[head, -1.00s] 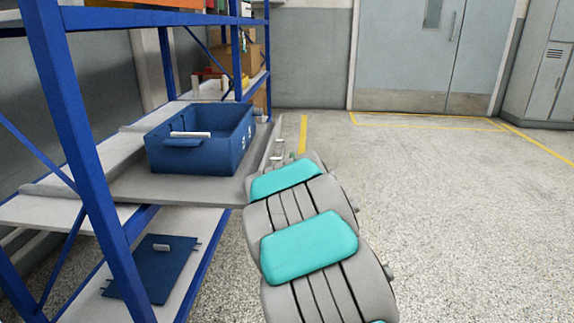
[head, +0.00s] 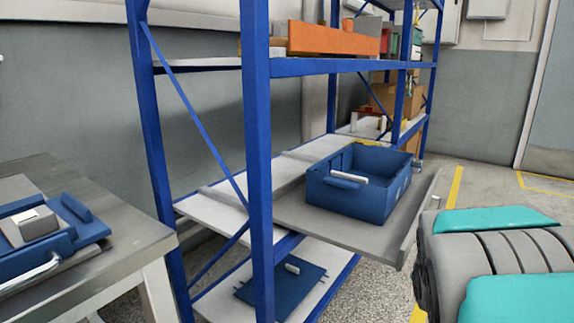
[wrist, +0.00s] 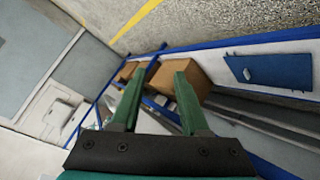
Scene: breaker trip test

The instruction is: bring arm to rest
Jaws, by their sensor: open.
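My gripper (wrist: 158,100) shows in the wrist view with its two green fingers apart and nothing between them. Beyond the fingers are the blue rack frame, cardboard boxes (wrist: 190,72) and the floor, all at a distance. In the head view my grey and teal arm fills the lower right, and the gripper itself is out of that picture. The arm is to the right of the shelf rack and shows no contact with it.
A blue rack (head: 258,150) holds a blue bin (head: 345,200) on a pulled-out grey shelf (head: 375,243). A blue panel (head: 275,285) lies on the lower shelf. A metal table (head: 130,235) with blue equipment stands at left. Open floor (head: 470,185) lies beyond the rack.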

